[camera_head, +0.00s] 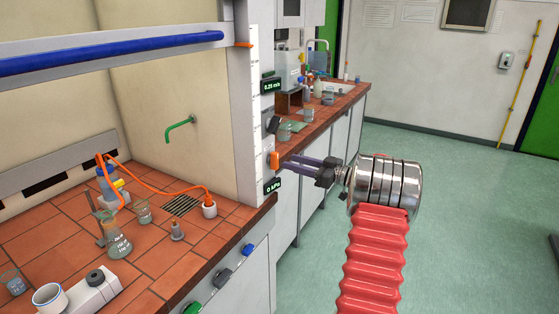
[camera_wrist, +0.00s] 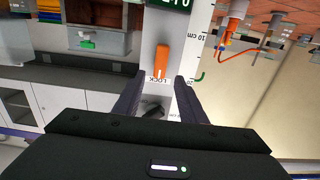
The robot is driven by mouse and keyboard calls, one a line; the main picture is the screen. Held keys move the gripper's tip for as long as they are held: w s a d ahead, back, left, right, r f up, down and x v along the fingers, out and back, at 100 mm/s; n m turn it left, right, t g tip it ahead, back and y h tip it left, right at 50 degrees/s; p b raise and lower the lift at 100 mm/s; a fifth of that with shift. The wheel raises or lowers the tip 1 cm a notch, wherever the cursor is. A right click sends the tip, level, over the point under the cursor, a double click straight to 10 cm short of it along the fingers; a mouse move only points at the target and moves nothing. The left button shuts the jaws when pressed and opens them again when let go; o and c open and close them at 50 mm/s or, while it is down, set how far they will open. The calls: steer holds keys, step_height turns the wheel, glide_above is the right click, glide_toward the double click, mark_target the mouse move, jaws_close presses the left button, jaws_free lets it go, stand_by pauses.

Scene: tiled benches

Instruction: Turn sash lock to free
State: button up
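The sash lock is a small orange lever (camera_head: 274,160) on the front face of the fume hood's white post (camera_head: 246,120). In the wrist view the orange lever (camera_wrist: 162,61) has one end by a label reading LOCK (camera_wrist: 159,80). My gripper (camera_head: 290,163) reaches left toward the post at lever height. In the wrist view its two dark fingers (camera_wrist: 158,82) are spread apart, with the lever just beyond the gap between their tips. Nothing is held. I cannot tell whether a finger touches the post. The hood's sash has a blue handle bar (camera_head: 110,52) and is raised.
Small displays (camera_head: 272,86) sit above and below the lever on the post, with a dark knob (camera_head: 273,126) between. Glassware, including a flask (camera_head: 118,243), stands on the tiled bench at left. A second bench (camera_head: 318,118) runs behind. The floor (camera_head: 460,220) at right is clear.

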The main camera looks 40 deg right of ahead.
mark_target(277, 159)
steer(key=x, duration=0.6)
steer(key=shift+c, duration=0.5)
jaws_close()
steer(key=shift+w+a, duration=0.1)
steer(key=shift+a, duration=0.15)
steer(key=shift+d, duration=0.15)
